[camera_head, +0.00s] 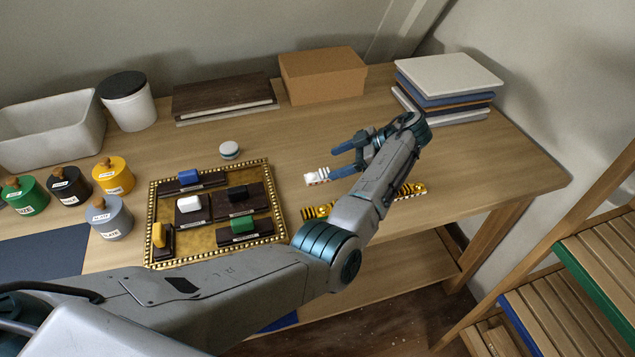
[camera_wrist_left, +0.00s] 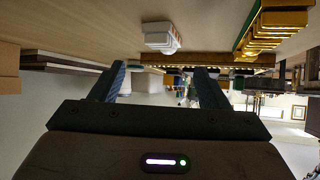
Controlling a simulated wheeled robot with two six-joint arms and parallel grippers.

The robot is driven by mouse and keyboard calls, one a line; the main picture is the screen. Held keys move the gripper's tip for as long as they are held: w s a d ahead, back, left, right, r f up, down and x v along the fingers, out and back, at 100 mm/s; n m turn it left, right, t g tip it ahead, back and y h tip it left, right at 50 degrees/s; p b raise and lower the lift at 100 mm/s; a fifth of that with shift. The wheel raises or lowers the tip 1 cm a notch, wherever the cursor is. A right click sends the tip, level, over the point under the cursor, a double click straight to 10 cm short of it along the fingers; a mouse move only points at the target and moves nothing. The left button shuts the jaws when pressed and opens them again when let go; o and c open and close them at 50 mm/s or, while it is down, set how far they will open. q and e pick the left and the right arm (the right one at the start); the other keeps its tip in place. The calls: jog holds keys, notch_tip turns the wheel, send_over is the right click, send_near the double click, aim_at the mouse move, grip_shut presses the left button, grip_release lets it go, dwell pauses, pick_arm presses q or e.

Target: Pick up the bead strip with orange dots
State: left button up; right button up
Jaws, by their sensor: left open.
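A short white strip (camera_head: 318,176) lies on the table just left of my left gripper, with small reddish-orange marks along its edge. It also shows in the left wrist view as a white block (camera_wrist_left: 160,40) with an orange-red edge. I cannot make out single dots on it. My left gripper (camera_head: 335,161) is open and empty, its two fingers pointing left beside the white strip. Yellow-and-black strips (camera_head: 319,211) lie nearer the front, partly hidden behind my left arm. My right gripper is not in view.
A gilt-framed tray (camera_head: 152,225) with coloured blocks on dark plates stands left of the strips. A white round lid (camera_head: 229,149) is behind it. A cardboard box (camera_head: 322,75) and a book stack (camera_head: 448,76) stand at the back. Table right of my gripper is clear.

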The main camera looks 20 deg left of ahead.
aim_at(320, 173)
pick_arm(q)
jog(key=shift+s+a+f, duration=0.1)
jog(key=shift+a+f, duration=0.15)
jog(key=shift+a, duration=0.05)
jog(key=shift+s+a+f+b, duration=0.15)
jog(key=shift+f+b, duration=0.15)
jog(key=shift+b, duration=0.3)
jog(key=b+x, duration=0.1)
jog(key=x, duration=0.1)
jog(key=b+x, duration=0.1)
jog(key=shift+a+f, duration=0.1)
jog(key=shift+f, duration=0.4)
jog(key=shift+s+a, duration=0.15)
jog(key=shift+a, duration=0.15)
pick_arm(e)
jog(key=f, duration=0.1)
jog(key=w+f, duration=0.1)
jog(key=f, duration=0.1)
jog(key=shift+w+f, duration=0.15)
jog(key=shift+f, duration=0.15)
pick_arm(q)
jog(key=c, duration=1.3)
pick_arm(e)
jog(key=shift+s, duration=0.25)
